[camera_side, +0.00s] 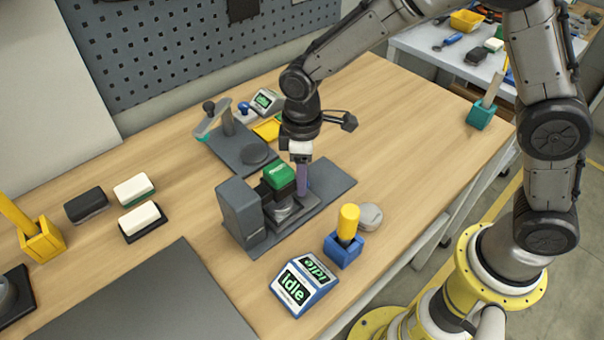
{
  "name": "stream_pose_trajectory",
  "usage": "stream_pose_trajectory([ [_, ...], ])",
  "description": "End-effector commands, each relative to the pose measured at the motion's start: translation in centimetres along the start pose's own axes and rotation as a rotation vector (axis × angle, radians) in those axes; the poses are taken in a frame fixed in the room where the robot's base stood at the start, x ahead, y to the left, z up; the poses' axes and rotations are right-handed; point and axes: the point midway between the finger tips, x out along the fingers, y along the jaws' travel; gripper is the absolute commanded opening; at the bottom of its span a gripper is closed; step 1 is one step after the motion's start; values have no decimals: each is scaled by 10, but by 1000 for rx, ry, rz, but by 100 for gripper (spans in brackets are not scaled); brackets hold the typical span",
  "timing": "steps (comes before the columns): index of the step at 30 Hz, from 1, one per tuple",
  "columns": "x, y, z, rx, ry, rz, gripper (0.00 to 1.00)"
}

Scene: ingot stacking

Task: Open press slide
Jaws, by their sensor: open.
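The press (240,212) stands near the middle of the bench, with a tall grey block at the left of a dark base plate. Its slide (285,212) is a low grey part in front of that block, with a round metal piece on it. A green-topped dark block (280,178) sits above the slide. My gripper (301,190) points down at the right side of the green-topped block, close to the slide's right end. It is open, and one purplish finger shows; the other is hard to make out. I cannot tell whether the finger touches the slide.
A blue-and-white display reading "idle" (302,285) and a blue holder with a yellow handle (344,248) stand in front of the press. A second device (240,150) stands behind it. Several brush-like blocks (134,190) lie left.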

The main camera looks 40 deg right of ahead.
Motion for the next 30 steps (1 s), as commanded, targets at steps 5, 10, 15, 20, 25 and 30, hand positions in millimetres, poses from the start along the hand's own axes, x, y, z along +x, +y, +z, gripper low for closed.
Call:
stream_pose_trajectory([
  [5,1,0,0,0,0,0,44],
  [10,0,0,0,0,0,0,26],
  [15,0,0,0,0,0,0,0],
  [20,0,0,0,0,0,0,0],
  [25,0,0,0,0,1,0,0],
  [30,0,0,0,0,1,0,0],
])
